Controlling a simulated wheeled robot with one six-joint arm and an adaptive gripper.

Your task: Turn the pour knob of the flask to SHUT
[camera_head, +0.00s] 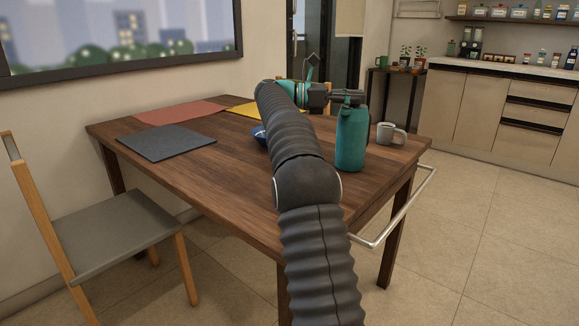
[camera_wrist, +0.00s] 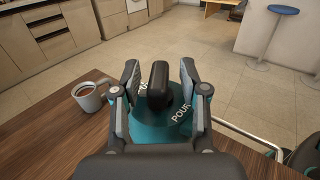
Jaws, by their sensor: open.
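The teal flask (camera_head: 352,140) stands upright near the right edge of the wooden table. In the wrist view, its teal lid (camera_wrist: 150,128) carries white lettering; POUR reads at the lower right, and a second word at the upper left is partly hidden. The black pour knob (camera_wrist: 158,84) rises from the lid's middle as an upright bar. My gripper (camera_wrist: 160,66) is open, one finger on each side of the knob, with a visible gap on both sides. In the head view, my gripper (camera_head: 350,96) is just above the flask's top.
A grey mug (camera_head: 391,134) with dark liquid stands close to the right of the flask. A blue bowl (camera_head: 260,134) is partly behind my arm. A metal rail (camera_head: 402,212) runs along the table's right edge. Placemats lie toward the back left.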

